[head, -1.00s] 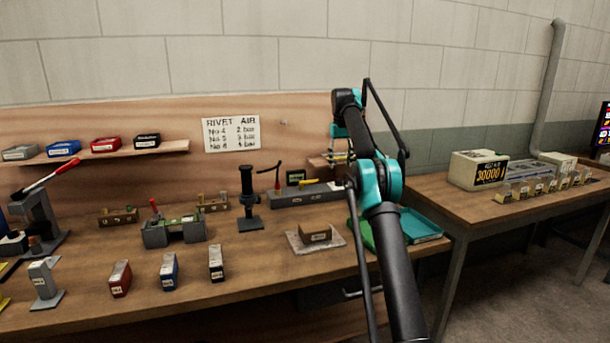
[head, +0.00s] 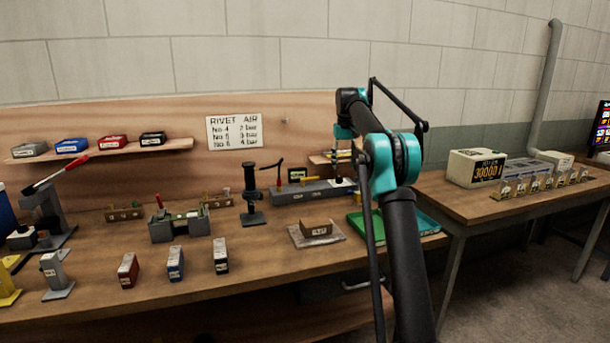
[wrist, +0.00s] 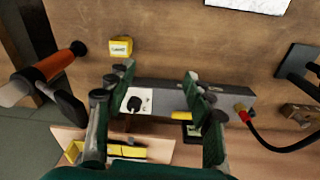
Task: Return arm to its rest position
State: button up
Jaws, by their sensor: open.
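My arm, black with teal joints (head: 396,163), rises from the bottom of the head view and bends over the right end of the workbench. My gripper (wrist: 157,82) shows in the wrist view with its two dark green fingers spread apart and nothing between them. It hangs above a long grey block (wrist: 160,93) on the bench, which bears a white plate with a black knob. I cannot tell the height above it. In the head view the fingers are hidden or too small to make out.
The wooden workbench (head: 200,273) carries a lever press (head: 45,210), a black stand (head: 252,195), a green-topped fixture (head: 180,225) and several small labelled blocks. Green and teal trays (head: 425,224) lie beside my arm. A second table (head: 470,205) with a digital display stands at right.

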jog(key=s+d+f+t, duration=0.1)
jog(key=s+f, duration=0.7)
jog(key=s, duration=0.9)
jog(key=s+d+f+m+t, duration=0.1)
jog(key=s+f, duration=0.8)
jog(key=s, duration=0.9)
jog(key=s+d+f+m+t, duration=0.1)
jog(key=s+f, duration=0.8)
jog(key=s, duration=0.9)
jog(key=shift+s+d+f, duration=0.15)
jog(key=shift+d, duration=0.2)
jog(key=shift+c, duration=0.4)
